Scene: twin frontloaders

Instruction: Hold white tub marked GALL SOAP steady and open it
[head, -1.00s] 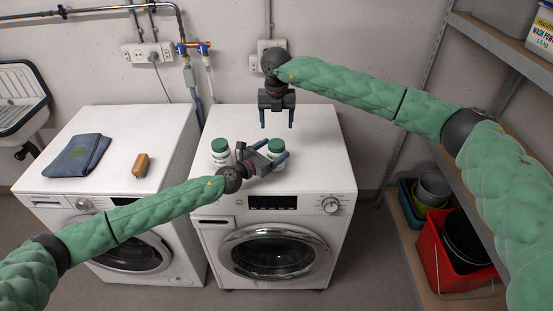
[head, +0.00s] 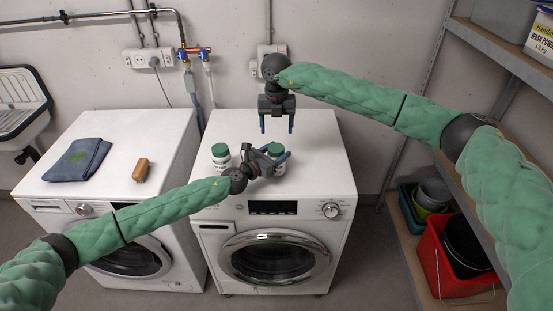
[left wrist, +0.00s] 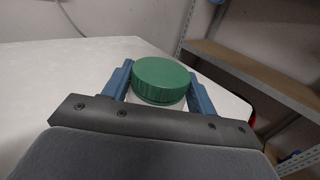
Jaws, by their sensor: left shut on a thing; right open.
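Two white tubs with green lids stand on the right-hand washing machine. One tub (head: 221,157) is on the left, with dark print too small to read. The other tub (head: 275,151) is on the right, partly hidden by my left gripper. My left gripper (head: 279,160) is shut on this right tub, its blue fingers on either side of the white body below the lid. In the left wrist view the green lid (left wrist: 163,80) is on and upright between the fingers. My right gripper (head: 276,128) is open and empty, pointing down, above and behind the held tub.
The right machine's top (head: 318,160) is otherwise clear. The left machine (head: 110,150) holds a folded blue cloth (head: 78,160) and a brown brush (head: 141,170).

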